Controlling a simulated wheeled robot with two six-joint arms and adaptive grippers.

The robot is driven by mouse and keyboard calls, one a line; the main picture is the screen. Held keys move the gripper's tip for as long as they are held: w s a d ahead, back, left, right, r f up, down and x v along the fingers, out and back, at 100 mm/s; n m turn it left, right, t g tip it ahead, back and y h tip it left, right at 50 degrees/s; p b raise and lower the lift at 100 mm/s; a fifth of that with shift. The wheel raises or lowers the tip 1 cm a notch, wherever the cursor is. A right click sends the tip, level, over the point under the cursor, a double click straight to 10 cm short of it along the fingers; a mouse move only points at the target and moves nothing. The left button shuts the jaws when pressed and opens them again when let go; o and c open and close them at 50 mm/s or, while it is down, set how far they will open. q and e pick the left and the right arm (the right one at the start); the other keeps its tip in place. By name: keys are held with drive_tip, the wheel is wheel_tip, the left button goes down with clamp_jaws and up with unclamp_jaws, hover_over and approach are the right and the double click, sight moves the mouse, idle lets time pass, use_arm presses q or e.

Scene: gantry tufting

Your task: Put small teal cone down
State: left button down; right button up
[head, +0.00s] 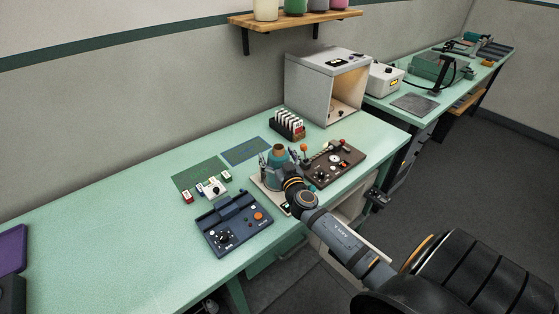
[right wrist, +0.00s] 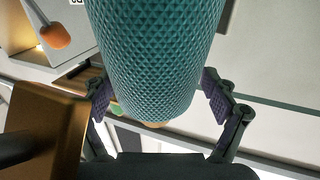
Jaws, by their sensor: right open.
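The small teal cone (head: 278,157) stands upright at the middle of the bench in the head view, with a brown tip on top. A pale base plate (head: 264,193) shows beneath it and my gripper; the exact contact is hidden. My right gripper (head: 270,166) is at the cone, reaching in from the lower right. In the right wrist view the teal textured cone (right wrist: 155,50) fills the upper middle. The fingers of my right gripper (right wrist: 158,95) are open on either side of it, with gaps visible.
A blue control box (head: 234,222) lies left of the cone and a brown control panel (head: 334,163) right of it. A black rack (head: 287,126) and a grey booth (head: 318,90) stand behind. Green mats (head: 200,172) lie to the left.

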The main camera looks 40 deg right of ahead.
drive_tip(key=b+v, duration=0.3)
drive_tip(key=v, duration=0.8)
drive_tip(key=shift+s+b, duration=0.25)
drive_tip(key=shift+b, duration=0.05)
drive_tip(key=shift+a+f, duration=0.1)
